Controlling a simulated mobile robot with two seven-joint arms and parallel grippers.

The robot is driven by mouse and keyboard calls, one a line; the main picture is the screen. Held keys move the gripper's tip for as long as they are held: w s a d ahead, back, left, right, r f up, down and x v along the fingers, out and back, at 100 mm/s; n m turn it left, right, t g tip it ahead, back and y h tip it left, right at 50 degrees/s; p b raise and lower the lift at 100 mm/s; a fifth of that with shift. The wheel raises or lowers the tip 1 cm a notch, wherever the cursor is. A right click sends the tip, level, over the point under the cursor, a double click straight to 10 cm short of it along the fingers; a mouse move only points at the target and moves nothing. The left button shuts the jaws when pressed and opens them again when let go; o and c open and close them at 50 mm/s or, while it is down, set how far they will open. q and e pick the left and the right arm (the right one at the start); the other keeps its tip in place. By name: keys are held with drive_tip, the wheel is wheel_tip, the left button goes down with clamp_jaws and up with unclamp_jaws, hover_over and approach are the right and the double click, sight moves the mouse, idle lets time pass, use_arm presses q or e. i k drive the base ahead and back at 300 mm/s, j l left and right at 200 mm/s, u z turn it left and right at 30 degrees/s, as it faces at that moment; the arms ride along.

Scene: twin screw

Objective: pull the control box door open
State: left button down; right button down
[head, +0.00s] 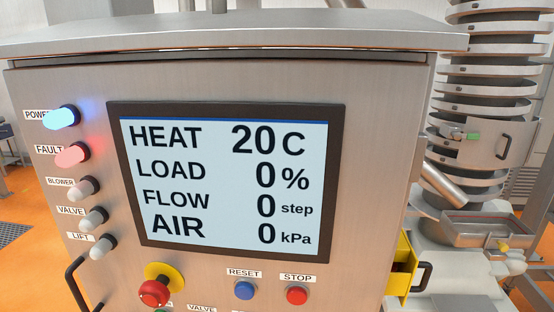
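The control box (390,150) is a brushed steel cabinet filling most of the head view. Its front door (75,85) looks closed and carries a screen (235,180) reading HEAT 20 C, LOAD 0 %, FLOW 0 step and AIR 0 kPa. A black bar handle (76,284) stands at the lower left of the front; its lower end is near the frame's bottom edge. Neither of my grippers shows in this view.
Lamps line the front's left side; the POWER lamp (62,117) glows blue. A red emergency knob (153,293), a blue RESET button (244,290) and a red STOP button (297,295) sit below the screen. A spiral steel tower (490,110) stands behind at right.

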sight(275, 174)
drive_tip(key=j+u, duration=0.15)
drive_tip(key=j, duration=0.3)
drive_tip(key=i+j+u, duration=0.15)
drive_tip(key=j, duration=0.25)
drive_tip(key=j+u, duration=0.15)
drive_tip(key=j, duration=0.25)
